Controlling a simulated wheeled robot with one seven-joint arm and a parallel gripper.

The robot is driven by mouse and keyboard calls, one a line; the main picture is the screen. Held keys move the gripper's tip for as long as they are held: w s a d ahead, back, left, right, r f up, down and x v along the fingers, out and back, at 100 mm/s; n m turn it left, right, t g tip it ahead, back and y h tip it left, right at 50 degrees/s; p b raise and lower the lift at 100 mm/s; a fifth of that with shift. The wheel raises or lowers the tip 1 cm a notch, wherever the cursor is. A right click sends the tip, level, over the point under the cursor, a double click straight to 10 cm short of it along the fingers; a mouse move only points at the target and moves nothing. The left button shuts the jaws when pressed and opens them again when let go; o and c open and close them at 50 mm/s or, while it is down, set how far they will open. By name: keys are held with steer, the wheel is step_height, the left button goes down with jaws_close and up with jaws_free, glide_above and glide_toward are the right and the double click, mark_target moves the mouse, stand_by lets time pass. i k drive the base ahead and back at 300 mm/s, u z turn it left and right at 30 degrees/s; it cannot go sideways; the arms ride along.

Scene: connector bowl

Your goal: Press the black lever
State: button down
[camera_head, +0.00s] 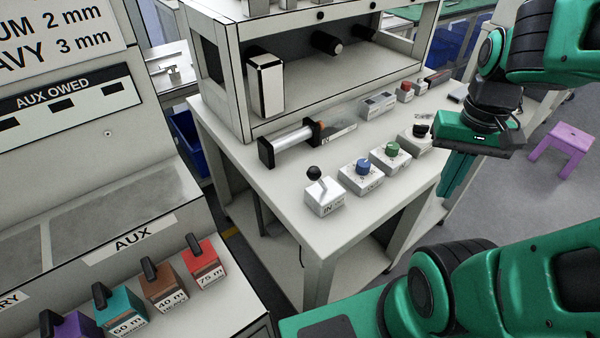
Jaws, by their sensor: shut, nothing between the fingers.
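The black lever (314,173) has a round black knob on a short light stem. It leans up and left from a small white box (326,200) at the front left of the white table (300,234). My gripper (449,192) points down at the table's right edge, well to the right of the lever and apart from it. Its green fingers look closed together and hold nothing.
Boxes with a blue knob (362,166), a green knob (392,149) and a black knob (420,131) run from the lever towards my gripper. A black-ended cylinder device (290,143) lies behind. A shelf unit (220,75) stands at the back.

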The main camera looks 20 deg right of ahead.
mark_target(314, 172)
steer(key=u, duration=0.05)
steer(key=k, duration=0.5)
steer(key=z, duration=2.5)
steer(key=k, duration=0.25)
steer(key=u, duration=2.5)
